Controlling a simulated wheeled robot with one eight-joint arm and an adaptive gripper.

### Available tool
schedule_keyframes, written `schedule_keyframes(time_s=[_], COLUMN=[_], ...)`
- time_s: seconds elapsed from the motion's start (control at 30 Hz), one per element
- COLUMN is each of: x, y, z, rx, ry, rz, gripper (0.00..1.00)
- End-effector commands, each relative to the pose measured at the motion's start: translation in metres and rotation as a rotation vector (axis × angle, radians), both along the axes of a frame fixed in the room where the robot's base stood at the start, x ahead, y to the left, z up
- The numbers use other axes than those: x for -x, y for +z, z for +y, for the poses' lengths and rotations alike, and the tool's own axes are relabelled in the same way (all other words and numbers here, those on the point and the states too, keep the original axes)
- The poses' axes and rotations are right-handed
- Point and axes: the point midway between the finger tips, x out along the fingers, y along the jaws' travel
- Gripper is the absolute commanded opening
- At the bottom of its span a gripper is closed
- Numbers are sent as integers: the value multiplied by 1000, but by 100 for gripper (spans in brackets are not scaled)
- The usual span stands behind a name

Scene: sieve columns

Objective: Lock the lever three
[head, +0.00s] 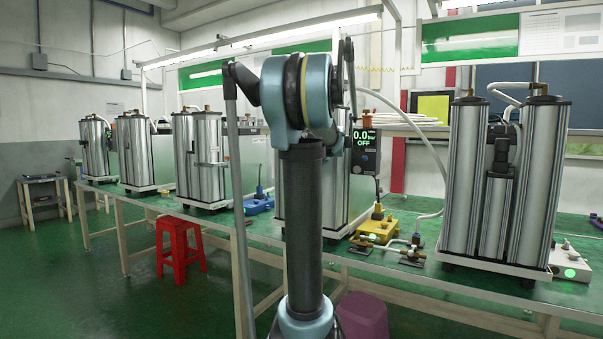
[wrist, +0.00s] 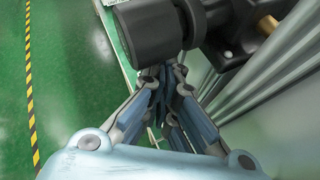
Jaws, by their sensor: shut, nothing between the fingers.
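In the wrist view my gripper (wrist: 163,82) is shut and empty. Its fingertips are just below a black round cylinder (wrist: 152,28), which joins a dark body (wrist: 235,30) with a brass fitting (wrist: 267,24). Whether the fingertips touch the cylinder cannot be told. Silver column sides (wrist: 280,82) stand to the right of the fingers. In the head view the gripper is hidden behind my own arm. No lever can be clearly picked out as lever three. A dark fitting (head: 501,146) sits between the tall silver columns (head: 462,180) at the right.
Several more column units (head: 197,155) stand along the green-topped bench (head: 270,228). A display (head: 366,150) reads 0.0 bar OFF. A yellow device (head: 377,227) and a blue device (head: 259,204) sit on the bench. A red stool (head: 180,247) and a purple stool (head: 363,316) stand on the floor.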

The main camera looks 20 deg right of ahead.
Motion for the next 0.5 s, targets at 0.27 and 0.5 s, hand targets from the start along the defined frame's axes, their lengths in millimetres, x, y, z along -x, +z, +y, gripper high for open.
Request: schedule_keyframes(time_s=[0.27,0.5], x=[0,-2], y=[12,18], z=[0,-1], rx=[0,-3], ry=[0,-3], rz=[-1,-5], gripper=[0,0])
